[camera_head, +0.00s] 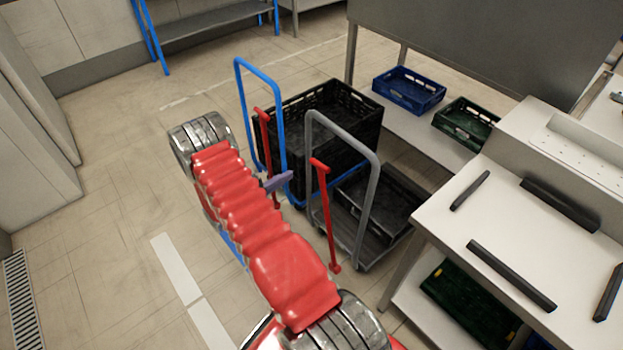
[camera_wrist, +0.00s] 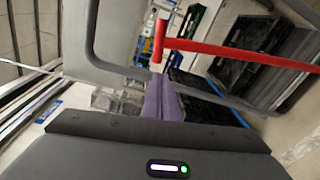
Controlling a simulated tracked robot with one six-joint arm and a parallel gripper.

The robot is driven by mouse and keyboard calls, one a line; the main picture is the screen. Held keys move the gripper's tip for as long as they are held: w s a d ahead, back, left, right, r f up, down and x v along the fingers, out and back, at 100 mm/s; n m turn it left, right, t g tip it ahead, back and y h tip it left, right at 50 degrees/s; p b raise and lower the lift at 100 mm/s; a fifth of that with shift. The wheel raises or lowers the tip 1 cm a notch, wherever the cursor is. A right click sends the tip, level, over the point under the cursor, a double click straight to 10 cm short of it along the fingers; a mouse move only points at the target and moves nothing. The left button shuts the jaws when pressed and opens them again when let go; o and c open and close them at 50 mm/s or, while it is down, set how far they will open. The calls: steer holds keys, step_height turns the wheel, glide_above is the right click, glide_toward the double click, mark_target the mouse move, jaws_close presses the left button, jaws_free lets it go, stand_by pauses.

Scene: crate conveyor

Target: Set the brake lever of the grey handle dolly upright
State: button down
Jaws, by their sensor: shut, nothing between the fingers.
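The grey handle dolly stands in the middle of the camera_head view; its grey handle (camera_head: 372,200) is a tall bent tube. Its red brake lever (camera_head: 326,220), with a short crossbar on top, rises from the dolly's near side and looks close to upright; I cannot tell any slight lean. My gripper (camera_head: 280,181) is shut and empty, left of the lever's upper part. In the camera_wrist view the purple fingers (camera_wrist: 160,80) are together, just short of the lever's crossbar (camera_wrist: 160,40); contact cannot be told.
A blue-handled dolly (camera_head: 240,95) with a similar red lever (camera_head: 263,135) and black crates (camera_head: 335,105) stands close on the left. A black crate (camera_head: 350,205) sits on the grey dolly. A white table (camera_head: 435,215) is close on the right. Floor at left is clear.

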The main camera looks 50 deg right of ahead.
steer(key=shift+n+t+h, duration=0.4)
steer(key=shift+n+t, duration=0.1)
steer(key=shift+t, duration=0.2)
steer(key=f, duration=0.5)
steer(key=shift+s+d+f, duration=0.2)
steer(key=shift+d+f, duration=0.15)
steer(key=shift+d, duration=0.05)
steer(key=d, duration=1)
steer(key=shift+s+a+r, duration=0.1)
steer(key=shift+s+a, duration=0.2)
steer(key=shift+s, duration=0.45)
steer(key=shift+s+a+r, duration=0.1)
steer(key=shift+s+a, duration=0.15)
steer(key=shift+s, duration=0.5)
steer(key=shift+s+a+r, duration=0.1)
steer(key=shift+s+a, duration=0.2)
steer(key=shift+s, duration=0.45)
